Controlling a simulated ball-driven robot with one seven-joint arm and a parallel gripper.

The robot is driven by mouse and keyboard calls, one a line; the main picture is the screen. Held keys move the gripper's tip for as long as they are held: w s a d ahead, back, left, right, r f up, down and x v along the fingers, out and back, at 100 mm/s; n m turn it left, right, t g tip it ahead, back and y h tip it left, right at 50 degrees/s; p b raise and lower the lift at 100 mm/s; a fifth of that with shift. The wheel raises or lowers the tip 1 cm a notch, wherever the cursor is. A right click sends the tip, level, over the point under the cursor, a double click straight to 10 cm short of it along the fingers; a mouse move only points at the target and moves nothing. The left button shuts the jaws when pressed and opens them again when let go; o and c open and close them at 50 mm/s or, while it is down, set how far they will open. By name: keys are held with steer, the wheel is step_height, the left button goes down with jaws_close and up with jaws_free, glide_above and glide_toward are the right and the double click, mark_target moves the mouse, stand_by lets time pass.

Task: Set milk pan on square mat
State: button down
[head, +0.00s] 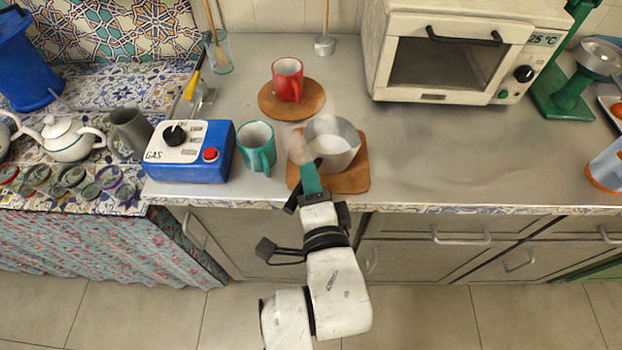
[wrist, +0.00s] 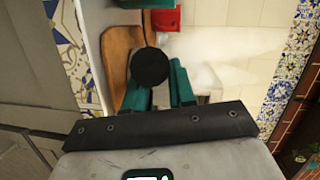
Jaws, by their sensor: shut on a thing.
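The milk pan (head: 332,150), a light grey metal pot with white contents, is upright over the wooden square mat (head: 352,180) in the head view. Whether its base touches the mat is not clear. My gripper (head: 310,178), with teal fingers, is at the pan's near left side and shut on it. The grip point is partly hidden. In the wrist view my gripper's fingers (wrist: 160,92) stand either side of a round black part, probably the handle end. Brown wood (wrist: 118,45) shows beyond them.
A teal mug (head: 257,148) stands close left of the pan. A red mug (head: 287,80) on a round mat (head: 292,104) is behind. The counter (head: 450,150) to the right is clear, below a white oven (head: 460,50).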

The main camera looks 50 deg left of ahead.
steer(key=c, duration=0.9)
jaws_free()
steer(key=shift+c, duration=0.2)
steer(key=b+v, duration=0.1)
steer(key=v, duration=1.1)
steer(key=shift+s+f, duration=0.1)
steer(key=shift+f, duration=0.05)
